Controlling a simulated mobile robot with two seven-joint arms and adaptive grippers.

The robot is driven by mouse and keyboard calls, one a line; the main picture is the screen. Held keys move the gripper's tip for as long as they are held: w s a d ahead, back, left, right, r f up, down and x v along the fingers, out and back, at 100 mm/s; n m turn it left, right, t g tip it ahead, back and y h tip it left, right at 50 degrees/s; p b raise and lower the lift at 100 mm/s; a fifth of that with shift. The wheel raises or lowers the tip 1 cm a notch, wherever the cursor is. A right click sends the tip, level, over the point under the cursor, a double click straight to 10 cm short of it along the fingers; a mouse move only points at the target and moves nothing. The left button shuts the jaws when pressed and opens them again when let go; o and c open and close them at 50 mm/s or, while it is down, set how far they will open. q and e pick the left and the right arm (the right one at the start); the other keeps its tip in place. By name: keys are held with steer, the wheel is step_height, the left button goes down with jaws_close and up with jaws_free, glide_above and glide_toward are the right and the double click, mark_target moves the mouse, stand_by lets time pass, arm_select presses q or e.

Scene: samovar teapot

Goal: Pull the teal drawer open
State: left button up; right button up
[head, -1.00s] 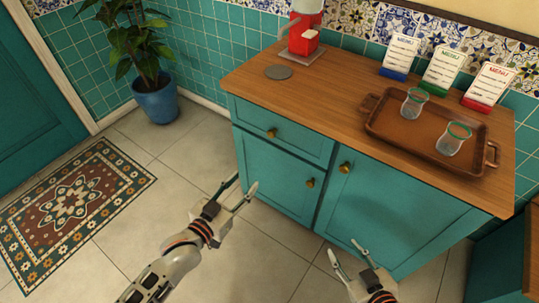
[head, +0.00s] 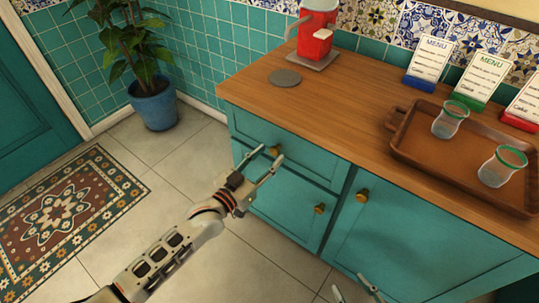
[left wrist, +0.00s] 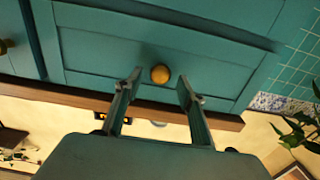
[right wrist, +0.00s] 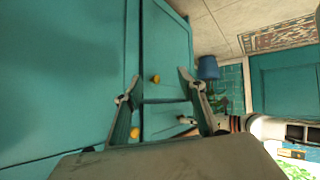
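The teal drawer (head: 303,160) is at the top left of the teal cabinet, under the wooden counter, and looks shut. Its round brass knob (head: 274,151) also shows in the left wrist view (left wrist: 160,74). My left gripper (head: 269,155) is open at the drawer front, with its fingers on either side of the knob and gaps between them and it. The left wrist view also shows these open fingers (left wrist: 160,82). My right gripper (head: 351,286) is open and empty, low in front of the right cabinet door. Its fingers also show in the right wrist view (right wrist: 156,90).
Two doors with brass knobs, a left one (head: 319,209) and a right one (head: 362,195), sit beside and below the drawer. On the counter (head: 330,110) are a red dispenser (head: 316,40), a brown tray (head: 420,165) with two cups, and menu stands.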

arm_select(q)
steer(key=shift+w+d, duration=0.35)
steer(key=shift+w, duration=0.1)
jaws_close()
arm_select(e)
steer(key=shift+w+r, duration=0.1)
steer(key=shift+w, duration=0.1)
arm_select(q)
steer(key=shift+a, duration=0.1)
arm_select(e)
steer(key=shift+d, duration=0.1)
